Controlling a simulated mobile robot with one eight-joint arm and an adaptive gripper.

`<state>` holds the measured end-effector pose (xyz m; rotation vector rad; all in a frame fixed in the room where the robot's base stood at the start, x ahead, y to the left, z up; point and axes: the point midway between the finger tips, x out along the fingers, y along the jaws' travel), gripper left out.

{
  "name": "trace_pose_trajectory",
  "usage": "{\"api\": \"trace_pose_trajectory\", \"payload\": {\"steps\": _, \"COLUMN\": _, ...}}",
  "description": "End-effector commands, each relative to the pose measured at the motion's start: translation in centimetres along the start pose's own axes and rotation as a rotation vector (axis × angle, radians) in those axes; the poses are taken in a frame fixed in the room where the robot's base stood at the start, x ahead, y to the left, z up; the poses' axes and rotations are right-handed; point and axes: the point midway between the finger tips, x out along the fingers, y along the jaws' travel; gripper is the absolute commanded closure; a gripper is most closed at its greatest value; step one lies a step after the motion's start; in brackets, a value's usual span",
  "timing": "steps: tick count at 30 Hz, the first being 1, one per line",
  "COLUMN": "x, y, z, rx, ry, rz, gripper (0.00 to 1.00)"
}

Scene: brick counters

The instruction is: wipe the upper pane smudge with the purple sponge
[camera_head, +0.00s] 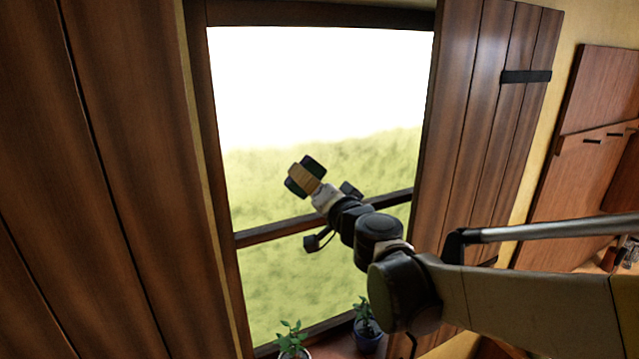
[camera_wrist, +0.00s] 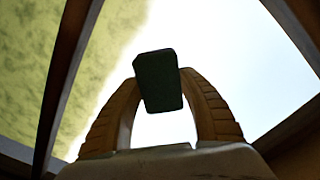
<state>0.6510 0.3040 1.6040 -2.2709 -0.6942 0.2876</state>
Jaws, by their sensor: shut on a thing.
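My gripper (camera_head: 303,177) is shut on a dark block-shaped sponge (camera_head: 314,164); it looks almost black-green here, and no purple shows. In the wrist view the two tan fingers of my gripper (camera_wrist: 160,92) press its sides, and the sponge (camera_wrist: 158,80) stands up between them. In the head view the gripper is in front of the lower part of the upper pane (camera_head: 320,90), above the crossbar. I cannot tell whether the sponge touches the glass. No smudge can be made out on the bright pane.
A dark wooden crossbar (camera_head: 275,230) divides the window. Wooden shutters stand at the left (camera_head: 100,170) and right (camera_head: 480,110). Two potted plants (camera_head: 292,340) (camera_head: 367,325) stand on the sill below. A wooden cabinet (camera_head: 590,160) is at the far right.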

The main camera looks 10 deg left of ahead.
Motion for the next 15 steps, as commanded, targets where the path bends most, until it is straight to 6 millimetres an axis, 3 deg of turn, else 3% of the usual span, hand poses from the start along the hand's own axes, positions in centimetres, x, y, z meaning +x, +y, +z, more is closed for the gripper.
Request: {"api": "trace_pose_trajectory", "payload": {"steps": 15, "x": -0.1, "y": 2.5, "z": -2.5, "rx": 0.0, "ry": 0.002, "rz": 0.002, "gripper": 0.77}}
